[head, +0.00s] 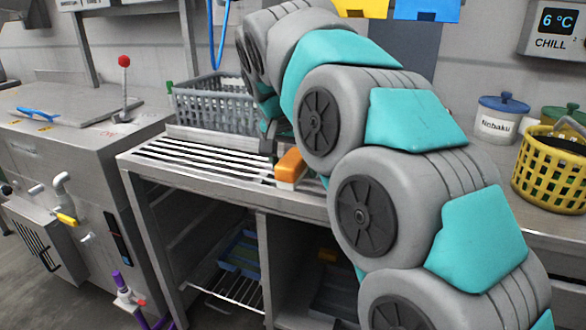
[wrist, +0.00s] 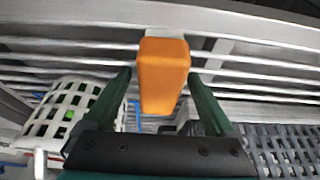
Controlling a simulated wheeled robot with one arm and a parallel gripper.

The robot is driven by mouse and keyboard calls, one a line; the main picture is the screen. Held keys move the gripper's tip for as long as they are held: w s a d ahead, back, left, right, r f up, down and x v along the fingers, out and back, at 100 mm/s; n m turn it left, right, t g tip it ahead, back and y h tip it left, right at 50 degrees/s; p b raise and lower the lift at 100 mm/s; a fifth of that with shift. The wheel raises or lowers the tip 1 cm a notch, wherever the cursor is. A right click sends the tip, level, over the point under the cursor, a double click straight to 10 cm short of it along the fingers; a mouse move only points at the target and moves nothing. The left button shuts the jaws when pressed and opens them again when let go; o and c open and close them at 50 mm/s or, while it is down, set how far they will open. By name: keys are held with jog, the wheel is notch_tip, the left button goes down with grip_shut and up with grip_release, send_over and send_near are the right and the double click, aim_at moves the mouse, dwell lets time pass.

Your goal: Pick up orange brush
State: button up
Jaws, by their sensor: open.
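The orange brush (head: 290,166) lies on the slatted steel counter in the head view, with a pale lower side showing. In the wrist view the orange brush (wrist: 163,75) shows its orange body between and just beyond the fingers. My gripper (wrist: 162,82) is open, with one dark green finger on each side of the brush. Gaps show between the brush and both fingers. In the head view my arm hides most of the gripper.
A grey basket (head: 215,104) stands behind the slatted counter (head: 190,158). A yellow basket (head: 548,172) and a pot labelled Nobaku (head: 500,120) stand at the right. A red-knobbed lever (head: 124,62) rises from the machine at the left.

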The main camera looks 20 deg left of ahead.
jog(key=shift+f, duration=0.2)
jog(key=shift+c, duration=0.2)
grip_shut()
dwell(0.6)
jog(key=shift+r, duration=0.15)
